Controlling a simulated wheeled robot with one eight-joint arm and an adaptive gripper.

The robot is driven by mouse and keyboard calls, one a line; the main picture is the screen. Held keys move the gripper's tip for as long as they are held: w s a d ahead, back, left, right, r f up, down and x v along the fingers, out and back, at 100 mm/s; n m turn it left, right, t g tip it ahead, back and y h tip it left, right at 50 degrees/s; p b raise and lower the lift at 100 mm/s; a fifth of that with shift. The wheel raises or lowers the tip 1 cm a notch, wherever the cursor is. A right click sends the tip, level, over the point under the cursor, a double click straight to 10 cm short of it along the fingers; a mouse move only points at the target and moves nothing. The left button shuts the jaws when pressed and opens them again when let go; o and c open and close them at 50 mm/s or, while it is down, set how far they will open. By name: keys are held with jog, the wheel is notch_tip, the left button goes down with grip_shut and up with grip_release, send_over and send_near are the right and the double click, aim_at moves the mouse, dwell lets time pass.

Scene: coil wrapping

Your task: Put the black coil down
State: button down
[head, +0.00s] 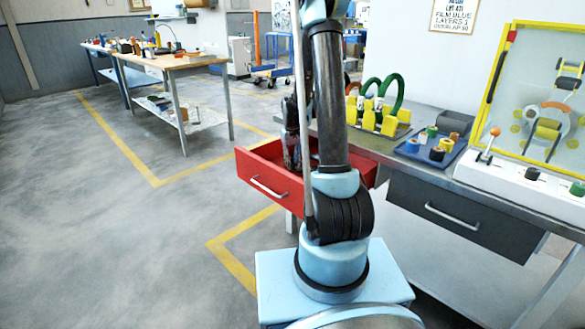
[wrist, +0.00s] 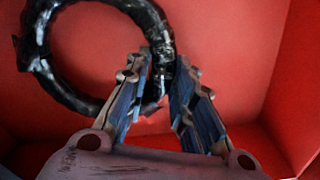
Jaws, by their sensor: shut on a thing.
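The black coil (wrist: 75,97) is a shiny wrapped ring at the upper left of the wrist view. It is inside the red drawer (wrist: 235,60), close over or on its floor; I cannot tell whether it touches. My gripper (wrist: 162,68) is shut on the right side of the coil's ring, with one finger on each side. In the head view the red drawer (head: 251,186) stands pulled out from under the bench. My wrist reaches down into it, and the coil is hidden there behind the drawer front and my arm.
The bench holds a rack with green coils (head: 391,92), a blue tray with small rolls (head: 430,147) and a white control box with a yellow-framed panel (head: 530,186). A grey drawer (head: 462,212) is right of my arm. The floor on the left is clear.

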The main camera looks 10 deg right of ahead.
notch_tip(320, 180, down, 2)
jog(key=shift+f, duration=0.1)
jog(key=c, duration=1.4)
grip_release()
jog(key=shift+o, duration=0.2)
notch_tip(320, 180, up, 12)
